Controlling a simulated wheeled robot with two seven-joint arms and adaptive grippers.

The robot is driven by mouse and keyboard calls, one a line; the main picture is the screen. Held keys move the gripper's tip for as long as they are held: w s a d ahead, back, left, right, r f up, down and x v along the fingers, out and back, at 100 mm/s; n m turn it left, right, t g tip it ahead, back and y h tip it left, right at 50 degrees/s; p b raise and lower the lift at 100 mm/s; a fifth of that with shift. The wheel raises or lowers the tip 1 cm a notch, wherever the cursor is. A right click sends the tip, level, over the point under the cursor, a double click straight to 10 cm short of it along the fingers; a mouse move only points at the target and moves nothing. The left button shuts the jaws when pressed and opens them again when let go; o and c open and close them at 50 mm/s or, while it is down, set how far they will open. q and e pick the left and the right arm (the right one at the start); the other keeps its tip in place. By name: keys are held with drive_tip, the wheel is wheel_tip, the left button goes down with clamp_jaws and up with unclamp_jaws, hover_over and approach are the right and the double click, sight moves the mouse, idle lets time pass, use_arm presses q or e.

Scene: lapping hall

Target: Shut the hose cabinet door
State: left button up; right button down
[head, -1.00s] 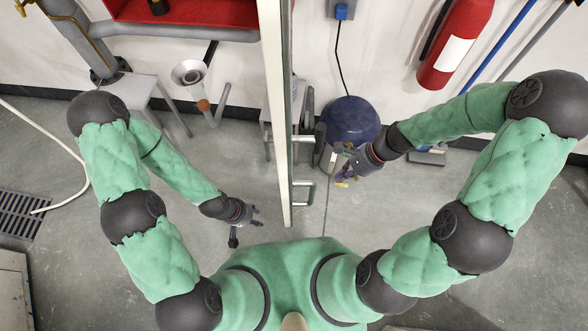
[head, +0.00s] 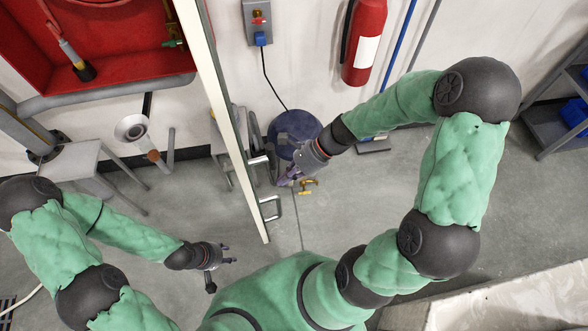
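The hose cabinet (head: 112,88) is at the upper left, with a red inside. Its white door (head: 222,110) stands open, seen nearly edge-on, reaching from the top toward my body. A metal pull handle (head: 270,208) is on the door's right side near its lower end. My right gripper (head: 292,182) is right of the door, close to the handle but seemingly apart from it; its finger gap is unclear. My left gripper (head: 232,255) is left of and below the door's end, empty, with its fingers apart.
A grey stool (head: 70,160) and a funnel (head: 132,128) stand below the cabinet. A dark blue round object (head: 292,132) is behind my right gripper, with a small brass fitting (head: 308,186) beside it. A fire extinguisher (head: 365,42) hangs on the wall.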

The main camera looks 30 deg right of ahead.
drive_tip(key=a+f, duration=0.2)
drive_tip(key=a, duration=0.4)
drive_tip(key=shift+w, duration=0.4)
drive_tip(key=shift+a, duration=0.1)
